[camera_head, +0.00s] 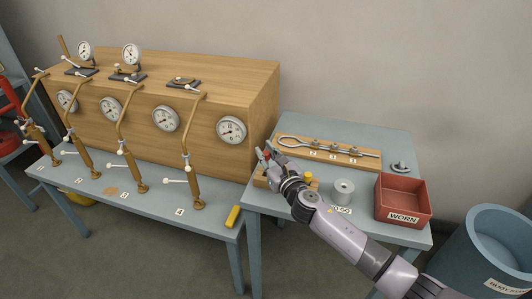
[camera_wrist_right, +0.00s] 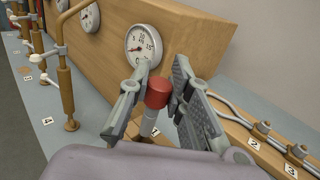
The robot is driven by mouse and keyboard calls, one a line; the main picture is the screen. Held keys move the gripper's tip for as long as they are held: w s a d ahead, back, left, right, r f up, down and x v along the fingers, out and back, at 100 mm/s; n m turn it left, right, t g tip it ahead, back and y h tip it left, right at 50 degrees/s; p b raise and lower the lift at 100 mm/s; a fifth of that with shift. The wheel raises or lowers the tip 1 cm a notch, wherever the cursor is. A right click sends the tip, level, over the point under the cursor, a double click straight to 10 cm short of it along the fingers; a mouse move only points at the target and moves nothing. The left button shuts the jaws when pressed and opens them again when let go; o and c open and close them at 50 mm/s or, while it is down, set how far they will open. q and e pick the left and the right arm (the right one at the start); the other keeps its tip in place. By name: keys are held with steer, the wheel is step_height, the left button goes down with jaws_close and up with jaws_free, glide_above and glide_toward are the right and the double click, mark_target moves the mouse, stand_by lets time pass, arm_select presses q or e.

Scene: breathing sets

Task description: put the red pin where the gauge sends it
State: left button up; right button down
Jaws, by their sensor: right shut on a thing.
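My right gripper (camera_head: 264,157) is shut on the red pin (camera_wrist_right: 157,92). In the right wrist view the pin's red head sits between the two fingers (camera_wrist_right: 160,95) and its grey shank points down. Its lower end is near a wooden block (camera_head: 259,180), and I cannot tell whether it touches it. A round white gauge (camera_head: 231,130) on the right end of the wooden cabinet also shows in the wrist view (camera_wrist_right: 144,46). Its red needle points left, toward the low numbers. My left gripper is not in view.
A yellow-topped pin (camera_head: 309,177) stands by my right wrist. Behind is a wooden rack (camera_head: 355,159) with a metal rod and numbered positions. A grey spool (camera_head: 343,192) and a red WORN box (camera_head: 403,199) stand at right.

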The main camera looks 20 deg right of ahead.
steer(key=shift+f+b, duration=2.25)
steer(key=shift+f, duration=0.25)
steer(key=c, duration=1.4)
jaws_free()
steer(key=shift+s, duration=0.1)
steer(key=s, duration=0.4)
steer(key=s+d, duration=0.1)
steer(key=s, duration=0.6)
steer(key=shift+s+d, duration=0.35)
steer(key=shift+d, duration=0.05)
steer(key=shift+s+f, duration=0.1)
